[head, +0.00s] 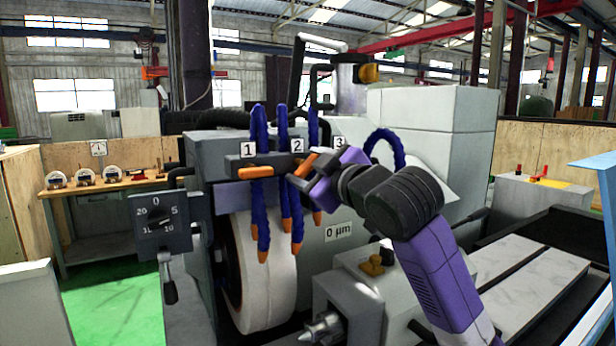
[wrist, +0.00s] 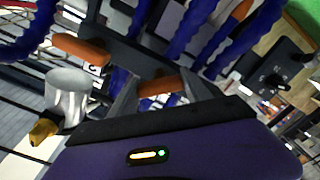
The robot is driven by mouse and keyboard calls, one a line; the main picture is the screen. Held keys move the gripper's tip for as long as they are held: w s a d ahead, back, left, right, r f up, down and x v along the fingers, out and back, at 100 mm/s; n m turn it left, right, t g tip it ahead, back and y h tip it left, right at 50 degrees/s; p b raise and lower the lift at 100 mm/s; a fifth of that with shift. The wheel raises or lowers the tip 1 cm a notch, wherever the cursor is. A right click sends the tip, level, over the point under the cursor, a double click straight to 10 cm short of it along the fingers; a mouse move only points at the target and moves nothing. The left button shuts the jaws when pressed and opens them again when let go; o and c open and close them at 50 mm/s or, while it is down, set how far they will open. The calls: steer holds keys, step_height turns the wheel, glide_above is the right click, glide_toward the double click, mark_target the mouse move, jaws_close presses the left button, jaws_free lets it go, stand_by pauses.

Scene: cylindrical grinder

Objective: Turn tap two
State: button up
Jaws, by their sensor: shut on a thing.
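The manifold (head: 227,165) carries number plates 1, 2 and 3 above blue hoses. Tap two's orange handle (head: 305,164) sits under plate 2 (head: 297,145) and looks tilted, its right end higher. My gripper (head: 303,180) reaches it from the right. In the wrist view my gripper (wrist: 163,92) has its two grey fingers on either side of the orange handle of tap two (wrist: 158,86), shut on it. Tap one's orange handle (head: 255,172) lies level under plate 1 (head: 248,149). Tap three's handle is hidden by my arm in the head view; an orange handle (wrist: 80,48) beside mine shows in the wrist view.
Blue hoses (head: 260,200) with orange tips hang close around the taps, before the grinding wheel (head: 262,270). A dial box (head: 160,222) stands at left. A plate (head: 338,232) reads 0 µm. A workbench (head: 100,185) with gauges is behind left.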

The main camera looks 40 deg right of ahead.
steer(key=n+b, duration=0.2)
steer(key=n, duration=0.2)
steer(key=shift+f+n, duration=0.1)
steer(key=shift+n, duration=0.2)
steer(key=shift+n+b, duration=1.25)
steer(key=shift+n, duration=1.35)
steer(key=o, duration=1.4)
steer(key=shift+a, duration=0.1)
steer(key=shift+c, duration=0.2)
steer(key=shift+s, duration=0.1)
steer(key=b+v, duration=0.1)
steer(key=v, duration=0.6)
steer(key=shift+s+b, duration=0.3)
